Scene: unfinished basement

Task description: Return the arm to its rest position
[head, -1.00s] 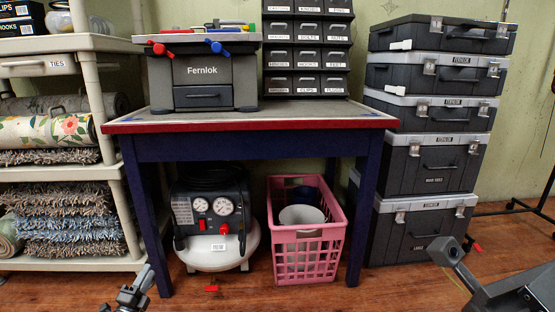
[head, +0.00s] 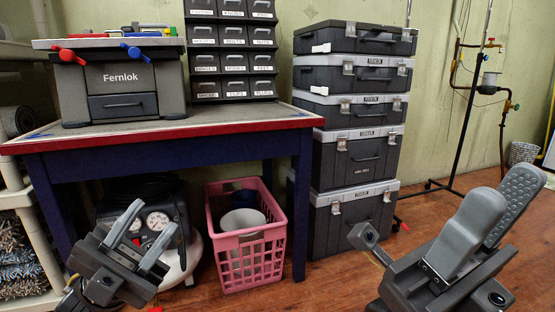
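My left gripper (head: 142,237) is at the lower left of the head view, in front of the table and the air compressor. Its two fingers stand apart with nothing between them. My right gripper (head: 487,222) is at the lower right, over the wooden floor. Its two grey finger pads point up and to the right; a narrow gap shows between them near the base, and nothing is seen held. Another part of my arm (head: 368,238) shows just left of it, in front of the case stack.
A blue table (head: 170,163) with a red edge carries a Fernlok workbench (head: 125,85) and a drawer cabinet (head: 232,60). A pink crate (head: 243,260) and a compressor (head: 155,225) stand beneath. Stacked cases (head: 355,155) stand right of it. A metal stand (head: 462,120) is farther right.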

